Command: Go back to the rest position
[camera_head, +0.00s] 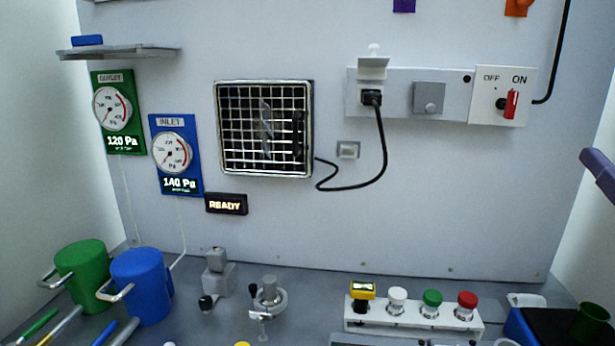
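Neither of my grippers shows in the head view, and no arm of mine can be made out for certain. What my grippers hold, if anything, is hidden. The view takes in the back wall (250,235) and the rear part of the grey worktop (330,300).
A black cable (384,150) hangs from the socket panel. A purple bar (600,170) juts in at right.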

